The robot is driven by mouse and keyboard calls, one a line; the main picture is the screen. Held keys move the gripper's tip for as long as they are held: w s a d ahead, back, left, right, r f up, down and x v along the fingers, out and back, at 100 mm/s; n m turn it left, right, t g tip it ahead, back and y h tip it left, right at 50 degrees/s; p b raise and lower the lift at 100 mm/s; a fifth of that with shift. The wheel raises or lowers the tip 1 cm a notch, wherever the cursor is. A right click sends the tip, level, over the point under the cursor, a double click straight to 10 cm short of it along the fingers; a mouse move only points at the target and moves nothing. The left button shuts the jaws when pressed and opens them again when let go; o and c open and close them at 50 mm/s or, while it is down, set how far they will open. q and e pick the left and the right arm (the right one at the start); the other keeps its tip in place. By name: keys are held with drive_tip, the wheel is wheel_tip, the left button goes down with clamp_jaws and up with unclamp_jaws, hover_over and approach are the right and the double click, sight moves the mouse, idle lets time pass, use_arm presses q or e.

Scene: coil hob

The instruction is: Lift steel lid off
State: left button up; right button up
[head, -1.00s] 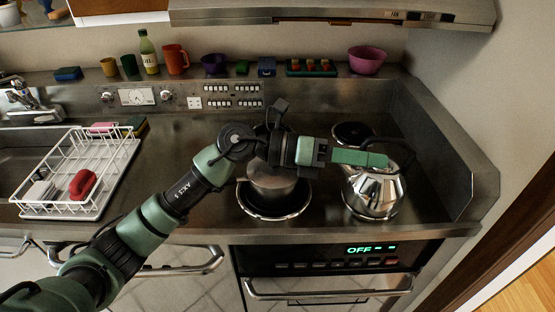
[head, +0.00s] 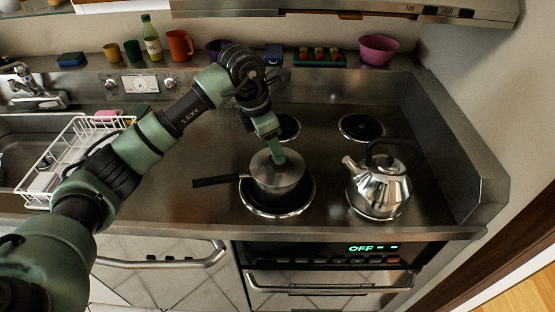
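A saucepan (head: 275,186) with a dark handle pointing left sits on the front left coil burner. Its steel lid (head: 262,170) lies on top. My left gripper (head: 278,157) points down from above, with its green fingertips at the middle of the lid. The fingers hide the lid's knob, and I cannot tell whether they are closed on it. My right gripper is not in view.
A steel kettle (head: 379,187) with a black handle stands on the front right burner. The two back burners are bare. A white dish rack (head: 80,150) is at the left. Cups and a pink bowl (head: 379,49) line the back ledge. A hood overhangs the back.

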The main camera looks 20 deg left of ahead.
use_arm(q)
drive_tip(key=shift+x, duration=1.15)
clamp_jaws()
idle(0.5)
